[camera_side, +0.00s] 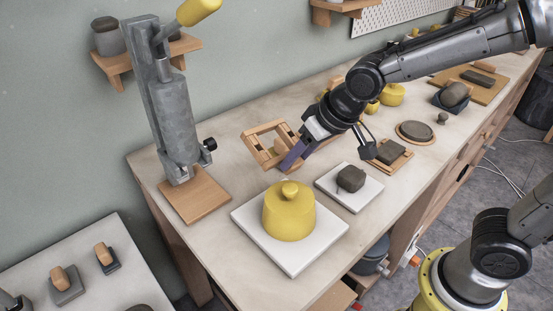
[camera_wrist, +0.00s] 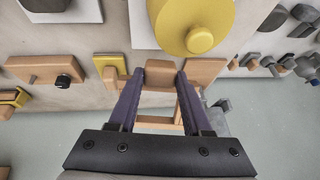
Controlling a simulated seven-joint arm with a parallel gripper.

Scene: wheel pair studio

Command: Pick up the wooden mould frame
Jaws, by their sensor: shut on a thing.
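The wooden mould frame (camera_side: 253,150) is an open rectangle of light wood bars, seen tilted near the back of the workbench in the side view. My gripper (camera_side: 284,161), with purple fingers, is shut on one side of it. In the wrist view, my gripper (camera_wrist: 160,76) has a wood piece of the frame (camera_wrist: 160,98) between its two fingers, and more bars show below and to the right. The fingers hide part of the frame. I cannot tell whether its lower edge touches the bench.
A yellow lidded form (camera_side: 289,214) sits on a white board (camera_side: 268,248) in front of the frame. A grey upright press (camera_side: 170,115) stands to the left on a wooden base (camera_side: 195,200). A dark lump (camera_side: 351,179) on a white tile (camera_side: 338,196) lies to the right.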

